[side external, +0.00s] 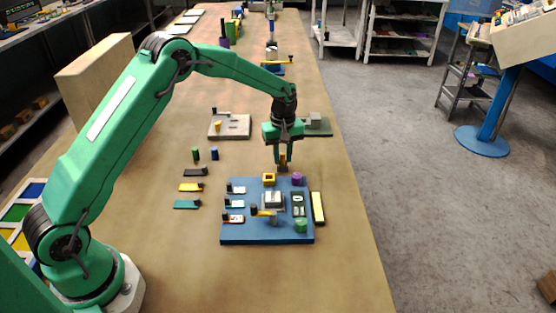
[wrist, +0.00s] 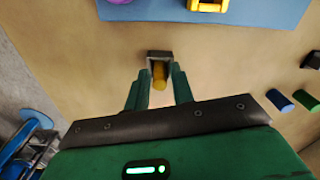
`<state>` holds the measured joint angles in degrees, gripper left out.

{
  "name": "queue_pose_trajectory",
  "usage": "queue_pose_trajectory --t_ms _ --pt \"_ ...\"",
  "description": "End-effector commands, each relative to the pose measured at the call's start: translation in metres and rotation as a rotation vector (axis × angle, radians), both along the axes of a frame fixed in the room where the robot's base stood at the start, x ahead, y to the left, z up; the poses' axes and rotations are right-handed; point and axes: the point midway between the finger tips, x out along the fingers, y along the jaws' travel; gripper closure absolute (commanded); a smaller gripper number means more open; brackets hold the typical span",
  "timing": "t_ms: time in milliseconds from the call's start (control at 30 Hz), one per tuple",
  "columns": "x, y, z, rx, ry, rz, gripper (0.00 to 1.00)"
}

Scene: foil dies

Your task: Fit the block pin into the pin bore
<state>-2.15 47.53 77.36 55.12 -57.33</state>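The block pin (wrist: 159,75) is a yellow-orange cylinder on a small dark block (wrist: 160,54); it also shows in the side external view (side external: 283,158), just behind the blue board. My gripper (wrist: 160,82) points down over it, one green finger on each side of the yellow part. The fingers look apart, with narrow gaps to the pin; whether the dark block rests on the table is hard to tell. A yellow square block with a dark opening (side external: 269,179) sits at the blue board's back edge and may be the pin bore; it also shows in the wrist view (wrist: 207,5).
The blue board (side external: 238,238) carries several parts, including a purple piece (side external: 297,179) and a green piece (side external: 301,225). Green and blue cylinders (side external: 214,154) stand at left. A grey plate (side external: 240,130) and a dark green plate (side external: 323,130) lie behind.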

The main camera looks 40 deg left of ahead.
Motion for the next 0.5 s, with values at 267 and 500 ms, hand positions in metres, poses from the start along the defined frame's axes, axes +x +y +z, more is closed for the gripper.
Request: queue_pose_trajectory --t_ms 267,500 --pt "0.0001 0.0 0.0003 0.0 0.0 0.0 1.0" --pt "0.0004 0.0 0.0022 0.0 -0.001 0.0 1.0"
